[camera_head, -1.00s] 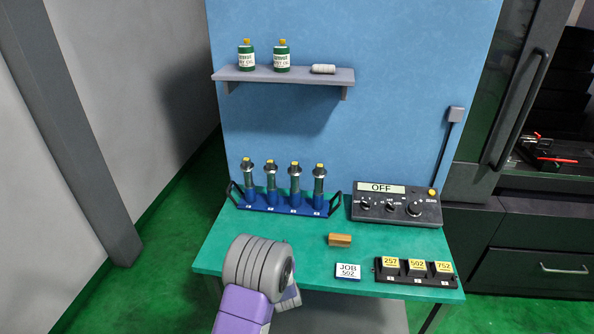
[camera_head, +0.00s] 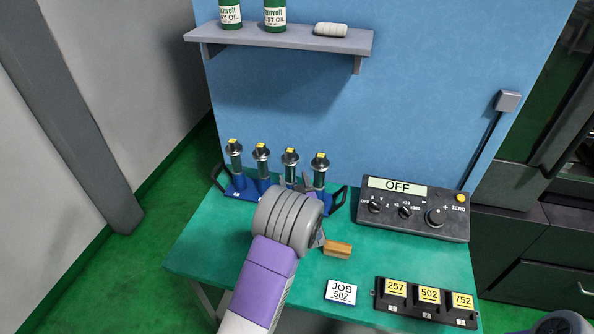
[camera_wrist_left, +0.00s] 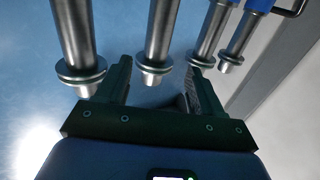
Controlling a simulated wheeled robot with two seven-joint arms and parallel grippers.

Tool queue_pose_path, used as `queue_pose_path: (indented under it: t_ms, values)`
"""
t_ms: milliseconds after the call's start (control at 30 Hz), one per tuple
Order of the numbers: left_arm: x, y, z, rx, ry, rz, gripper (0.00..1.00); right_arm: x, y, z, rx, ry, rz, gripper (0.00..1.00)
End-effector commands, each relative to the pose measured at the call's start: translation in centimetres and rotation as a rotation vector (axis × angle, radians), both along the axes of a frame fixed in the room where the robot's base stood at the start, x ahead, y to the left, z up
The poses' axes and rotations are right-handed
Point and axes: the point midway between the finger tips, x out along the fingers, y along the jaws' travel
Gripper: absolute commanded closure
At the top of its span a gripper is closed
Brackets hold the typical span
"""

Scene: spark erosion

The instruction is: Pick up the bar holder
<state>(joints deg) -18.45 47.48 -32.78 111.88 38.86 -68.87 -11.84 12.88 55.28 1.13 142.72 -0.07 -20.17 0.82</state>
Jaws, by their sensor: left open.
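Several metal bar holders with yellow-marked tops stand upright in a row in a blue rack (camera_head: 243,190) at the table's back left. My left gripper (camera_wrist_left: 158,78) is open and empty. In the left wrist view, the flanged end of one bar holder (camera_wrist_left: 155,70) shows in the gap between its fingers, with no clear contact. By the row order this looks like the third bar holder from the left in the head view (camera_head: 290,160). My left wrist hides the lower front of the rack there. My right gripper is not in view.
A control box (camera_head: 413,207) reading OFF stands right of the rack. A wooden block (camera_head: 338,249), a JOB 502 card (camera_head: 341,291) and a black tray (camera_head: 425,314) with numbered yellow labels lie in front. A shelf (camera_head: 280,40) hangs above.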

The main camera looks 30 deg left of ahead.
Motion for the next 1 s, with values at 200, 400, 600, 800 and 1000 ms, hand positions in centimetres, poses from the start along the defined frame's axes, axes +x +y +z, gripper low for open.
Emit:
queue_pose_path:
  t_ms: [200,400,600,800,1000]
  values:
    - [0.0,0.0,-3.2,0.000,0.000,0.000,0.33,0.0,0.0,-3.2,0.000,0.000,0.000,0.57]
    - [0.7,0.7,-3.7,0.000,-0.001,0.002,0.33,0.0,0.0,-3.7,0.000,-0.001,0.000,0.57]
    - [2.3,2.1,-3.7,0.001,0.000,0.001,0.33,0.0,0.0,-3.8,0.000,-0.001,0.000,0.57]
    - [4.4,4.0,-4.1,0.001,0.000,0.001,0.33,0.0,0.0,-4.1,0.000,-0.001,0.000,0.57]
    - [5.6,5.0,-4.0,0.000,0.000,0.000,0.33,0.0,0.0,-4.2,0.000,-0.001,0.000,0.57]
